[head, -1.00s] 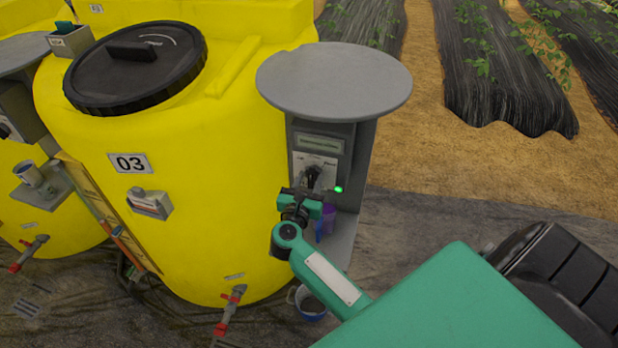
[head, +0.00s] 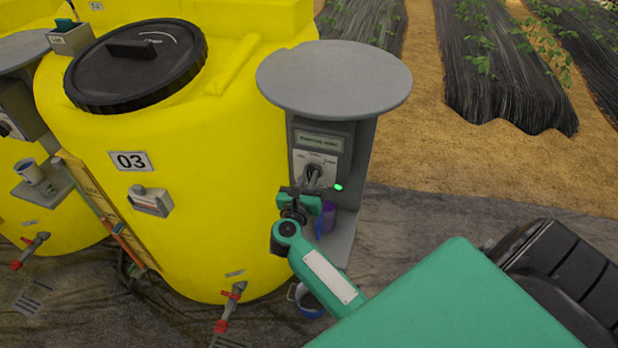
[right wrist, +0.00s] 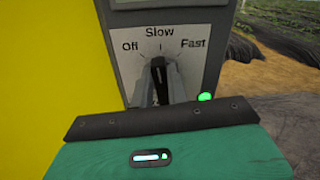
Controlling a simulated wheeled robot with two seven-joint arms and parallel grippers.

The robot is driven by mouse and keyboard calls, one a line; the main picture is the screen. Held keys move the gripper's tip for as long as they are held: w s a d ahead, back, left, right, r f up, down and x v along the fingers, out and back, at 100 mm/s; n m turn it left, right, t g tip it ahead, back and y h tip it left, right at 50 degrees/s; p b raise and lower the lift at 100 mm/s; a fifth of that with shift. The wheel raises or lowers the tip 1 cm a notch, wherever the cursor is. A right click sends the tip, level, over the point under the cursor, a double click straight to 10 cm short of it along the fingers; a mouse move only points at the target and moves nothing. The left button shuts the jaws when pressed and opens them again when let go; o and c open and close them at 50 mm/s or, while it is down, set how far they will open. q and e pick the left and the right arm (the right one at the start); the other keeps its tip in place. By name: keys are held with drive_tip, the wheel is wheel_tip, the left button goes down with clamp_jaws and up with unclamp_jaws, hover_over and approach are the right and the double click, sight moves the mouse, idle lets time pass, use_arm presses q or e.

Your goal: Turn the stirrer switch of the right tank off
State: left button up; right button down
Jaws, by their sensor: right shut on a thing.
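The stirrer switch (head: 315,175) is a dark rotary knob on the grey control box (head: 366,150) beside the yellow tank 03 (head: 220,190). In the right wrist view the knob (right wrist: 158,75) stands nearly upright below "Slow", tipped slightly left; "Off" is at its left and "Fast" at its right. My right gripper (head: 310,190) is at the knob from the front and is shut on it. Its body hides the lower part of the knob in the right wrist view. A green lamp (head: 338,187) is lit right of the knob. My left gripper is not in view.
A round grey cover (head: 335,80) overhangs the control box. A purple cup (head: 328,217) stands on the shelf below the switch, close behind my gripper. A bucket (head: 308,299) is on the ground. Open ground lies to the right.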

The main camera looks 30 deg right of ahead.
drive_tip(key=n+p, duration=0.1)
drive_tip(key=n, duration=0.1)
drive_tip(key=n+p, duration=0.1)
drive_tip(key=n, duration=0.1)
drive_tip(key=shift+w+a+n, duration=0.2)
drive_tip(key=shift+n, duration=0.2)
drive_tip(key=shift+w+a+f+n+p, duration=0.1)
drive_tip(key=shift+n+p, duration=0.15)
drive_tip(key=shift+n, duration=0.35)
drive_tip(key=shift+f+n+p, duration=0.1)
drive_tip(key=shift+n+p, duration=0.15)
drive_tip(key=shift+n, duration=0.35)
drive_tip(key=shift+f+n, duration=0.1)
drive_tip(key=shift+n, duration=0.2)
drive_tip(key=c, duration=1.4)
unclamp_jaws()
drive_tip(key=shift+o, duration=0.2)
